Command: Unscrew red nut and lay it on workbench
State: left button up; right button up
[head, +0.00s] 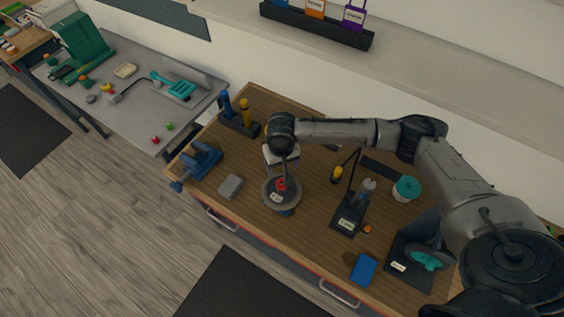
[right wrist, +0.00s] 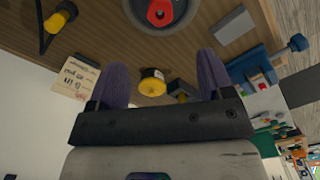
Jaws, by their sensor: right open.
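The red nut (head: 281,184) sits at the centre of a round grey disc (head: 293,198) on a stand on the wooden workbench (head: 310,231). In the right wrist view the red nut (right wrist: 160,12) shows at the top edge, partly cut off, on the grey disc (right wrist: 183,14). My right gripper (head: 283,164) is above the bench, just behind the nut in the head view; its fingertips are hard to make out there. In the right wrist view my right gripper (right wrist: 162,75) has its two purple fingers wide apart, with nothing held. My left gripper is not in view.
A blue vise (head: 203,160), a tool rack (head: 239,122) and a grey block (head: 230,186) stand left of the disc. A black stand (head: 348,219), a teal-topped cup (head: 406,188) and a blue box (head: 363,269) are to its right. Bare wood shows at the bench front.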

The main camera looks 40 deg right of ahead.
aim_at(282, 184)
jog(key=shift+m, duration=0.4)
notch_tip(282, 184, down, 12)
jog(key=shift+r+p, duration=0.1)
jog(key=shift+p, duration=0.35)
jog(key=shift+f, duration=1)
jog(key=shift+c, duration=0.3)
